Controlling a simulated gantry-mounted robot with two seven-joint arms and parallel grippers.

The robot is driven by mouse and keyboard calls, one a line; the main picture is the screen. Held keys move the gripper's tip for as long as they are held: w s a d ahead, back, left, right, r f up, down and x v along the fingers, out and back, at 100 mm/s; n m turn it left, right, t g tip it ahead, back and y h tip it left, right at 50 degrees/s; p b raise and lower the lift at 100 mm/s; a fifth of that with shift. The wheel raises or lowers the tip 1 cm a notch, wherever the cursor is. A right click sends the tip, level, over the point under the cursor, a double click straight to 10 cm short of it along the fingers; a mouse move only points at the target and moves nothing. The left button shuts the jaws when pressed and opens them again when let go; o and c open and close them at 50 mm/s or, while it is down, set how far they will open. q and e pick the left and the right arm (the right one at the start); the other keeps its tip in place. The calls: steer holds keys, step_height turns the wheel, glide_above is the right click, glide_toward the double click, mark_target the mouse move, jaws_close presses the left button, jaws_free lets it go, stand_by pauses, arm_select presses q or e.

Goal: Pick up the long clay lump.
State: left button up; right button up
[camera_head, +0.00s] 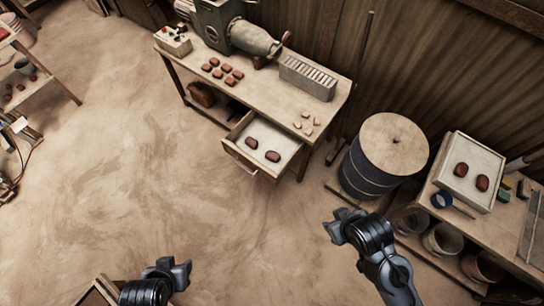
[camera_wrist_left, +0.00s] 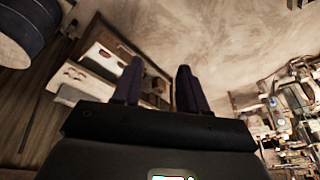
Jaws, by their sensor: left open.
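Several red-brown clay lumps lie on the workbench (camera_head: 265,90). Two more lumps, one (camera_head: 251,143) left of the other (camera_head: 272,156), lie in the open pale drawer (camera_head: 238,152). Two darker lumps, one (camera_head: 461,169) and another (camera_head: 482,183), lie on a white board at the right. I cannot tell which lump is the long one. My left gripper (camera_head: 168,270) is open and empty over the floor at the lower left, far from every lump; its spread fingers (camera_wrist_left: 158,88) also show in the left wrist view. My right gripper (camera_head: 338,224) is over the floor, away from the lumps; its jaw gap is unclear.
A green machine (camera_head: 215,22) and a slotted grey block (camera_head: 308,78) stand on the workbench, with small pale pieces (camera_head: 305,121) nearby. A blue drum with a wooden lid (camera_head: 393,143) stands between the workbench and the right table. The middle floor is clear.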

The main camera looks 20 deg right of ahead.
arm_select(q)
steer(key=shift+o, duration=0.4)
steer(key=o, duration=0.8)
